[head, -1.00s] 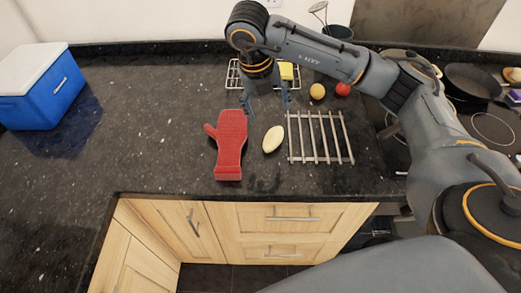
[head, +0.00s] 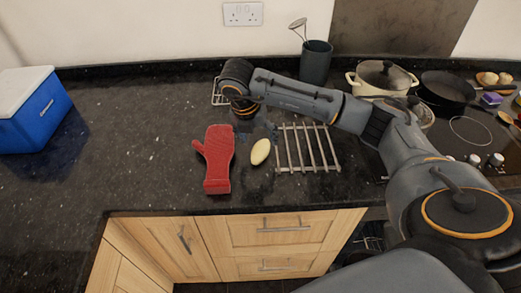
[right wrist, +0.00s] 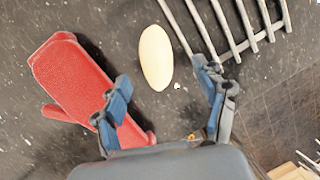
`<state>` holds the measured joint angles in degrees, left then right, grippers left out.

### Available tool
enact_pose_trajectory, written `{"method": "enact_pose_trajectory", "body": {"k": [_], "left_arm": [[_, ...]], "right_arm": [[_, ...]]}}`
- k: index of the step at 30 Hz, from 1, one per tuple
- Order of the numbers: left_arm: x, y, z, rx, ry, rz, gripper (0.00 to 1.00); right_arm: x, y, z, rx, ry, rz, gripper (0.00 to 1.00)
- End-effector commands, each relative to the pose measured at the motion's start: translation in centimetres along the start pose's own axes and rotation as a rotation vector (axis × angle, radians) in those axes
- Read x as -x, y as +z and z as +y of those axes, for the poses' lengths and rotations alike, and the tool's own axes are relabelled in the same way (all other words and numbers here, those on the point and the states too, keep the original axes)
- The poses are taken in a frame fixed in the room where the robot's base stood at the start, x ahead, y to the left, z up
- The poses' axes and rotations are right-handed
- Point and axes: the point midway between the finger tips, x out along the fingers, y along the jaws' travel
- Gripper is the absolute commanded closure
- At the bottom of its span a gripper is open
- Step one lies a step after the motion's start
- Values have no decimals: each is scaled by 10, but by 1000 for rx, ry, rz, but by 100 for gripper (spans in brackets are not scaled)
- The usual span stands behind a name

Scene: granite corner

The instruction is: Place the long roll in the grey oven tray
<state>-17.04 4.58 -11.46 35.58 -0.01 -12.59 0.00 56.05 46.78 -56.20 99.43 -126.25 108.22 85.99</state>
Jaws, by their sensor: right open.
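A pale oblong thing, by its shape the long roll (head: 261,151), lies on the dark counter between a red oven mitt and a metal rack. It also shows in the right wrist view (right wrist: 156,57), just beyond my fingertips and lined up between them. My right gripper (head: 256,137) is low over the counter behind the roll, open and empty; its two blue-grey fingers are spread apart in the right wrist view (right wrist: 162,80). No grey oven tray can be made out. My left gripper is not in view.
The red mitt (head: 218,158) lies left of the roll, partly under one finger in the right wrist view. The barred metal rack (head: 308,147) is close on the right. A blue cooler (head: 36,112) stands far left. Pots and a pan (head: 447,87) stand back right.

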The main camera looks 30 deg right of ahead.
Motion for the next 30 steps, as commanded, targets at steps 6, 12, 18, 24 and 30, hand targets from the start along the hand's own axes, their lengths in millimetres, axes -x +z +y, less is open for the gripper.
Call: {"method": "enact_pose_trajectory", "body": {"k": [6, 12, 18, 24, 30], "left_arm": [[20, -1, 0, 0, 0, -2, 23], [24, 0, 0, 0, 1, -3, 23], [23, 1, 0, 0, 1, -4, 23], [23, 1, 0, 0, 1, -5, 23], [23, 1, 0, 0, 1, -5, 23]], "right_arm": [[-26, -4, 5, 2, -5, 5, 28], [-49, -4, 6, 1, -1, 2, 28], [-52, -4, 6, 2, 0, 1, 28], [-51, -4, 6, 2, 0, 1, 61], [-51, -4, 6, 1, 0, 1, 91]]}}
